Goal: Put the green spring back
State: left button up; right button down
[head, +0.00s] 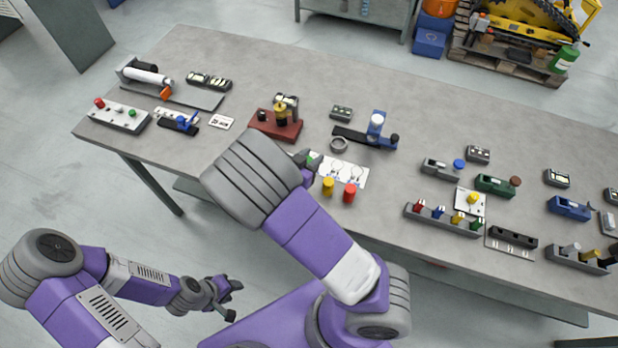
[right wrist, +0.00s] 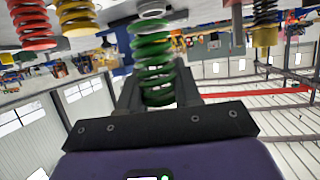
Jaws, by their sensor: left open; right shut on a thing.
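My right gripper (head: 307,158) is shut on the green spring (right wrist: 153,62), over the left end of the white board (head: 353,174). In the head view only a small bit of the green spring (head: 314,156) shows beside the fingers, partly hidden by my arm. The right wrist view shows its coils upright in the picture between the fingers (right wrist: 155,88). I cannot tell whether the spring touches the board. The board has printed outlines on its bare part. My left gripper (head: 226,296) is open and empty, off the table's front edge.
A yellow spring (head: 328,186) and a red spring (head: 350,192) stand at the board's front edge. A grey ring (head: 339,144) lies behind the board. A red block fixture (head: 268,125) is left, a dark-based fixture (head: 376,124) behind right. Bare table lies right of the board.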

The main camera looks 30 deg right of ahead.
jog(key=shift+w+f+b, duration=0.1)
jog(key=shift+f+b, duration=0.85)
jog(key=shift+f, duration=2.5)
jog(key=shift+f, duration=0.2)
jog(key=c, duration=0.8)
grip_release()
jog(key=shift+r, duration=0.1)
jog(key=shift+r, duration=0.15)
jog(key=p+v, duration=0.2)
jog(key=v, duration=0.8)
jog(key=shift+a+r, duration=0.15)
jog(key=shift+a, duration=0.1)
jog(key=shift+s+a+r+p, duration=0.2)
jog(key=shift+s+a+p, duration=0.15)
jog(key=shift+s+a, duration=0.25)
